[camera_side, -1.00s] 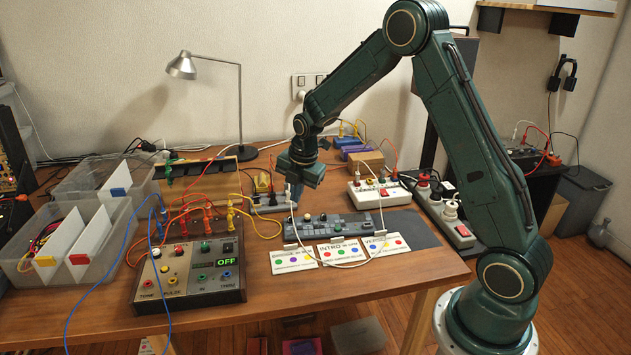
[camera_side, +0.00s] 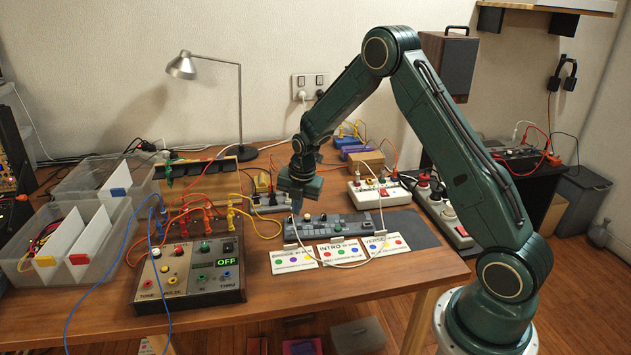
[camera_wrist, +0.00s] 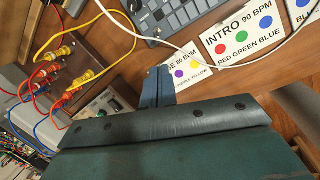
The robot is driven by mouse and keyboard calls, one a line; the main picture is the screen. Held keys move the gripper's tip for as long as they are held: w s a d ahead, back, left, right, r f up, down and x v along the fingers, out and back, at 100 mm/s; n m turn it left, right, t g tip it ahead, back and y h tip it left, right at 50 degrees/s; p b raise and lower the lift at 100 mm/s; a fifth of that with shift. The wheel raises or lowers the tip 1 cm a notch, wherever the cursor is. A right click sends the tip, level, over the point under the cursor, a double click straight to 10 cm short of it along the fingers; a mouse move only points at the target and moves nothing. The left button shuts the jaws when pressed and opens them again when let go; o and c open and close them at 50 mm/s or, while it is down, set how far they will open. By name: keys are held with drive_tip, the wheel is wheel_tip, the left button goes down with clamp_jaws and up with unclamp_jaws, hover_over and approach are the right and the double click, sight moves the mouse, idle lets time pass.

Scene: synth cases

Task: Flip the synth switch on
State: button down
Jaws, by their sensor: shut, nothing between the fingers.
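The synth box (camera_side: 190,268) stands at the front left of the table, with buttons, jacks and a lit green display (camera_side: 226,261) that reads OFF. Its switch is too small to make out surely. In the wrist view part of the box (camera_wrist: 100,115) shows at the left, with much of it hidden behind my gripper. My gripper (camera_side: 296,207) is to the right of the box, above the table by the left end of the grey keyboard unit. In the wrist view its fingers (camera_wrist: 160,84) are together and empty, pointing toward the cards.
The grey keyboard unit (camera_side: 345,226) and BRIDGE, INTRO and VERSE cards (camera_side: 340,250) lie right of the synth box. Yellow, red and blue cables (camera_side: 231,212) rise from the box. Clear bins (camera_side: 105,240) stand at left.

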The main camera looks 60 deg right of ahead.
sight(295, 230)
drive_tip(key=shift+x, duration=4.9)
drive_tip(key=shift+w+d+r+g+y, duration=0.25)
drive_tip(key=shift+d+g+y, duration=0.1)
drive_tip(key=shift+g+y, duration=0.4)
drive_tip(key=shift+w+d+y, duration=0.1)
drive_tip(key=shift+y, duration=0.35)
drive_tip(key=shift+w+d+r, duration=0.25)
drive_tip(key=shift+w+d, duration=0.1)
drive_tip(key=shift+d, duration=0.1)
drive_tip(key=shift+g, duration=0.25)
drive_tip(key=shift+r, duration=0.25)
drive_tip(key=shift+r, duration=0.55)
drive_tip(key=shift+r, duration=0.1)
